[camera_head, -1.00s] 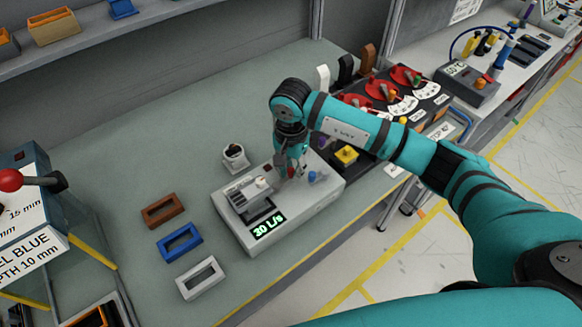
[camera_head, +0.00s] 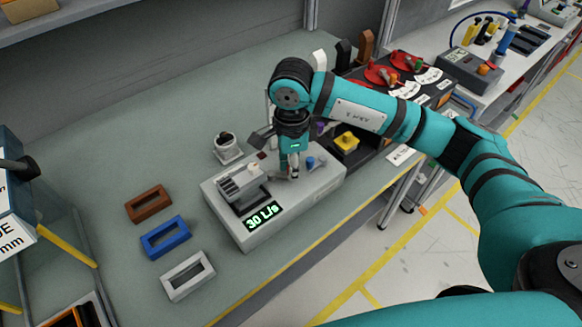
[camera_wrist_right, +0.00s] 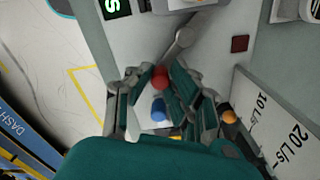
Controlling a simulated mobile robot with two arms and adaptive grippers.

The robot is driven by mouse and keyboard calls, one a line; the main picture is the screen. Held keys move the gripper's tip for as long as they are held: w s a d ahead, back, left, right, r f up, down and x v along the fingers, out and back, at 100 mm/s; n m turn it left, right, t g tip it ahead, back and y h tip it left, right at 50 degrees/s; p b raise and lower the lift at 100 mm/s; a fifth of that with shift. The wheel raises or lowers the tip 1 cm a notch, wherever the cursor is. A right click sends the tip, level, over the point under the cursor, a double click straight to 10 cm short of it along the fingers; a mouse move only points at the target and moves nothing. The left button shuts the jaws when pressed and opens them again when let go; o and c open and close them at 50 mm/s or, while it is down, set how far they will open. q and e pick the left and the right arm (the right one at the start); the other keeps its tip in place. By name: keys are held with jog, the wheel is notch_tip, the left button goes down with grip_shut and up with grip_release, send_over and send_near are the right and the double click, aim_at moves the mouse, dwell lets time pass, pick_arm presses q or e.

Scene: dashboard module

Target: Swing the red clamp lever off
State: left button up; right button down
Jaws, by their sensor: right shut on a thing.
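The clamp lever shows in the right wrist view as a grey arm (camera_wrist_right: 182,40) with a round red knob (camera_wrist_right: 160,77) at its end. It sits on the pale grey module (camera_head: 222,212) with the green "30 L/s" display. My right gripper (camera_wrist_right: 159,84) is shut on the red knob, with a finger on each side of it. In the head view my right gripper (camera_head: 289,172) points straight down at the module's top and hides the knob. My left gripper is in neither view now.
A blue knob (camera_head: 310,162) stands close to the right gripper on the module. Brown (camera_head: 149,203), blue (camera_head: 166,237) and white (camera_head: 188,276) frames lie left of the module. A dark box with a yellow button (camera_head: 347,141) stands to the right.

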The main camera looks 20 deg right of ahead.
jog(key=m+b, duration=0.1)
jog(key=m, duration=0.1)
jog(key=s+a+m+b, duration=0.1)
jog(key=m+b, duration=0.1)
jog(key=shift+s+f+m, duration=0.15)
jog(key=shift+s+m, duration=0.05)
jog(key=shift+m, duration=0.1)
jog(key=shift+s+a+m+b, duration=0.2)
jog(key=shift+m+b, duration=0.25)
jog(key=shift+m, duration=0.15)
jog(key=shift+s+a+m+b, duration=0.1)
jog(key=shift+a+m+b, duration=0.1)
jog(key=shift+m+b, duration=0.35)
jog(key=shift+s+a+r+m+b, duration=0.1)
jog(key=shift+a+m+b, duration=0.15)
jog(key=shift+m, duration=0.35)
jog(key=shift+s+a+r+m+b, duration=0.15)
jog(key=shift+m+b, duration=0.1)
jog(key=shift+m, duration=0.3)
jog(key=shift+w, duration=0.1)
jog(key=c, duration=1.2)
grip_release()
notch_tip(320, 180, up, 12)
jog(key=shift+f, duration=0.1)
